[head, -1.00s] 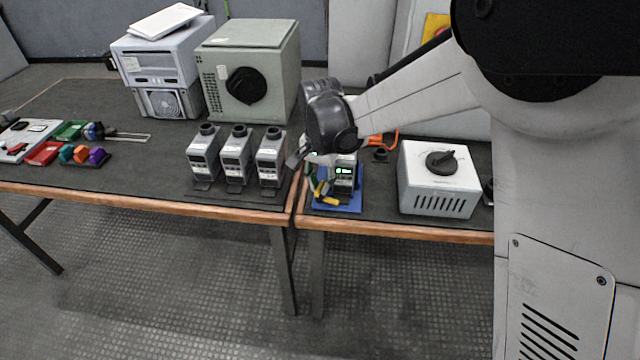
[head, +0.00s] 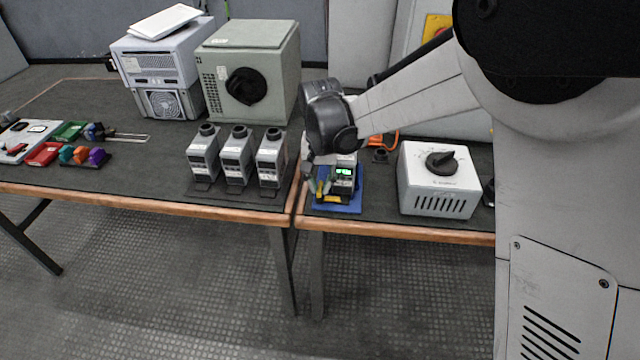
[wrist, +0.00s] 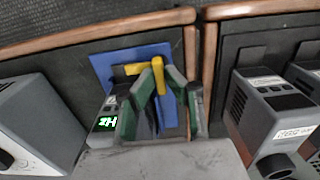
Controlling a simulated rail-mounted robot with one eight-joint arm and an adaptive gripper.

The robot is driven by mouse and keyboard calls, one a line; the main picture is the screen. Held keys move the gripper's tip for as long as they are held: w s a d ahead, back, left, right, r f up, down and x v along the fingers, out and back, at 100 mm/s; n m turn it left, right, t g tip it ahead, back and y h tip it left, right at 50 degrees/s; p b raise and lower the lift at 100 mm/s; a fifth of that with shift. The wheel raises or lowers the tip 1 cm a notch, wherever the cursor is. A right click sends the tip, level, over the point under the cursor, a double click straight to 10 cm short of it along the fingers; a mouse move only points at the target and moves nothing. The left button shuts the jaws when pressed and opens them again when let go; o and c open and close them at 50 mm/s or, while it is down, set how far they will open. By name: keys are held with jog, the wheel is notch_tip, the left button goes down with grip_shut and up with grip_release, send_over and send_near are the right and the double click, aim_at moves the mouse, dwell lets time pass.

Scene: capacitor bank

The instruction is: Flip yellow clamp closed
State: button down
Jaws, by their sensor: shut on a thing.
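A yellow clamp (wrist: 158,75) stands up between the green-padded fingertips of my gripper (wrist: 158,88) in the wrist view. The gripper is shut on its upright yellow part. A second yellow piece (wrist: 133,69) lies just beside it over a blue base plate (wrist: 118,62). A device with a lit green display (wrist: 104,124) sits on the same plate. In the head view, the device (head: 343,171) is on the blue plate (head: 352,207), and my gripper (head: 318,186) reaches down at its left side. My wrist hides the device's top and much of the clamp.
Several grey units (head: 238,160) stand left of the plate, across the table joint. A white box with a black knob (head: 436,190) stands to the right. An orange object (head: 390,140) lies behind. The table's wooden front edge (head: 400,229) is close to the plate.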

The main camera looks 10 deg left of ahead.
aim_at(320, 187)
jog(key=c, duration=1.8)
grip_release()
notch_tip(320, 187, up, 12)
jog(key=shift+r, duration=0.1)
